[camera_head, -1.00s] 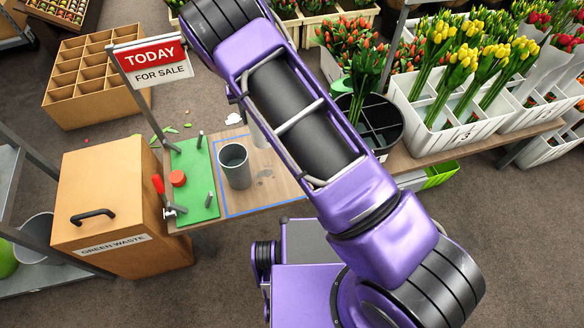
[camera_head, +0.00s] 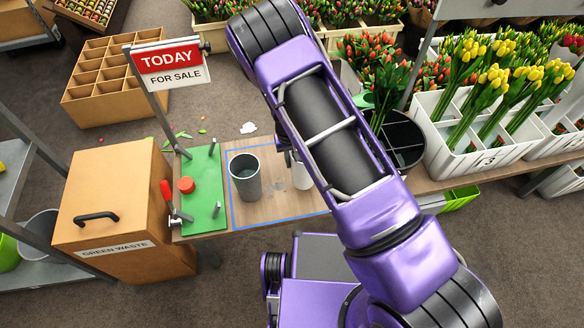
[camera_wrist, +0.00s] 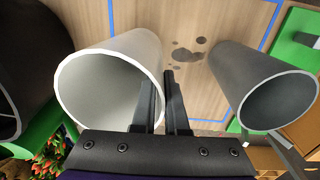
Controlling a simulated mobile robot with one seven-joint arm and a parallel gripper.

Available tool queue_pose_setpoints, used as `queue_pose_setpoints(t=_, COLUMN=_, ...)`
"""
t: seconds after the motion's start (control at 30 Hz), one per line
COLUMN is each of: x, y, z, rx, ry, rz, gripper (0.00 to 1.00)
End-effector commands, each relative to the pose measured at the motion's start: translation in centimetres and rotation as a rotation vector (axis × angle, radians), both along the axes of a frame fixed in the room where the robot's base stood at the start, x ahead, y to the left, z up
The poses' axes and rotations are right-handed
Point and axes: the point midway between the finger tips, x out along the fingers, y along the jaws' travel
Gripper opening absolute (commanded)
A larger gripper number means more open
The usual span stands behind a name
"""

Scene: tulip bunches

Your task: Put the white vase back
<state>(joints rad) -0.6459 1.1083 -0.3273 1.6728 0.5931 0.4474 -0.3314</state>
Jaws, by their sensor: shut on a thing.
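The white vase (camera_head: 301,174) is at the right part of the wooden bench area, partly hidden by my arm in the head view. In the wrist view the white vase (camera_wrist: 115,75) is at the left with its open mouth towards the camera. My gripper (camera_wrist: 167,78) is shut on its wall, one finger inside the mouth and one outside. I cannot tell whether the vase touches the bench. My gripper is mostly hidden behind my arm in the head view. A grey vase (camera_head: 245,181) stands apart to the left; it also shows in the wrist view (camera_wrist: 245,70).
Blue tape (camera_head: 231,200) outlines a wooden area with dark wet spots (camera_wrist: 188,52). A green board (camera_head: 203,185) with pegs and a red knob lies left of it. A black bucket (camera_head: 402,140) stands to the right, beside white tulip crates (camera_head: 470,160). A sale sign (camera_head: 170,65) rises at the back left.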

Motion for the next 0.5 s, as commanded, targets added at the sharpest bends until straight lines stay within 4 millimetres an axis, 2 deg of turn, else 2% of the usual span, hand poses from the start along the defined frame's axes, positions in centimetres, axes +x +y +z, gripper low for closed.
queue_pose_setpoints(t=0.2, x=0.0, y=0.0, z=-3.0, rx=-0.001, ry=0.001, rz=0.0, gripper=0.0)
queue_pose_setpoints(t=0.5, x=0.0, y=0.0, z=-3.3, rx=0.0, ry=-0.001, rz=-0.001, gripper=0.0)
